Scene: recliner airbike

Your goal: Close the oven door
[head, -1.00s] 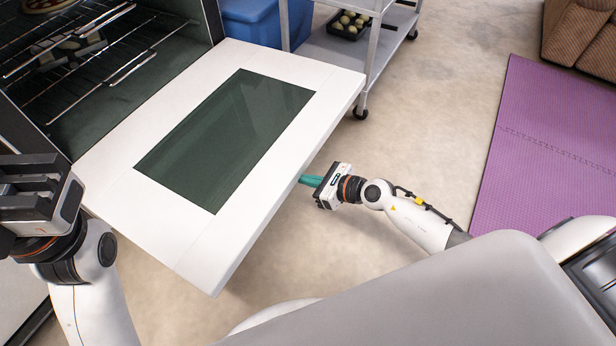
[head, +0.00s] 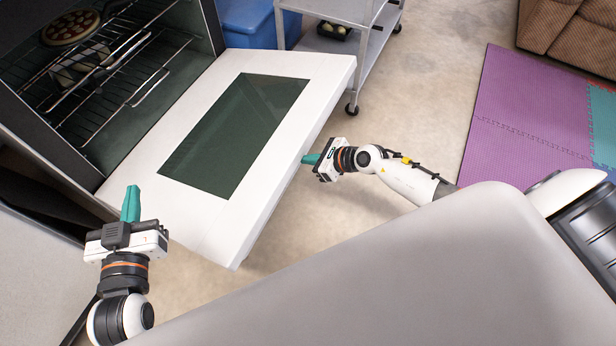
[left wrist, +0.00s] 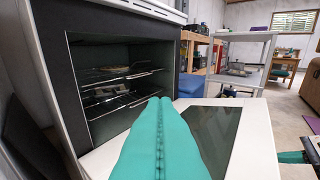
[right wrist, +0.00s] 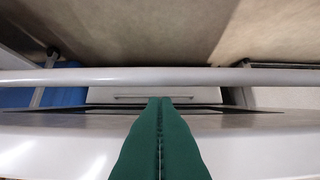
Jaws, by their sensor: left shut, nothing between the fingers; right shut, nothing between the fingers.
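The white oven door (head: 274,160) with its dark glass window hangs open from the oven (head: 100,85), sloping outward; it also shows in the left wrist view (left wrist: 250,135). My right gripper (head: 308,159) is shut and empty, its green fingertips at the door's outer edge; whether they touch it I cannot tell. In the right wrist view the shut fingers (right wrist: 160,125) point toward the door and its pale handle bar (right wrist: 200,77). My left gripper (head: 131,200) is shut and empty, near the door's left side. Its green fingers (left wrist: 160,130) point toward the oven in the left wrist view.
Inside the oven are wire racks (head: 120,75) with a pizza (head: 70,27) on the upper one. A grey wheeled cart (head: 350,60) and a blue bin (head: 255,22) stand behind the door. A purple mat (head: 510,120) lies right; floor between is clear.

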